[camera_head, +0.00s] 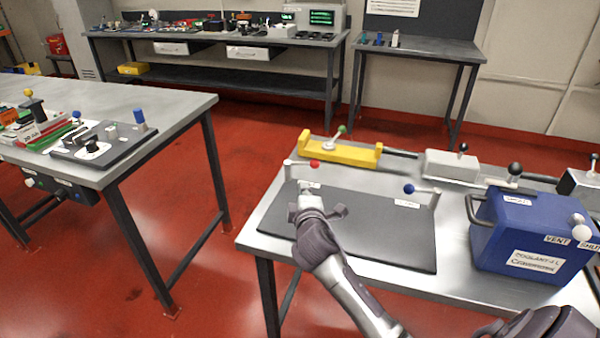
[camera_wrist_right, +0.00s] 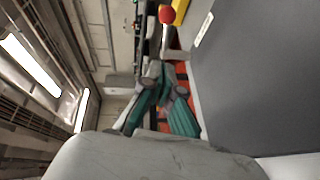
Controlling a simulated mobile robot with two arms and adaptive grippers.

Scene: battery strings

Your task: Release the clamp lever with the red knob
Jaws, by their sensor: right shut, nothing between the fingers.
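The clamp lever's red knob (camera_head: 314,164) is at the right end of a pale, roughly level lever arm (camera_head: 300,163). The arm sits on a short post at the back left corner of a dark mat (camera_head: 375,228). In the right wrist view the red knob (camera_wrist_right: 166,15) is at the top, beyond the fingers. My right gripper (camera_head: 307,187) is just in front of the lever, below the knob in the picture. Its fingers (camera_wrist_right: 163,88) are shut and empty, apart from the knob in the wrist view. My left gripper is out of view.
A blue-knobbed lever (camera_head: 410,189) stands at the mat's right. A yellow fixture with a green-knobbed lever (camera_head: 340,151) is behind. A blue box (camera_head: 520,235) stands at the right. The mat's middle is clear apart from my arm. Another bench (camera_head: 170,100) is at left.

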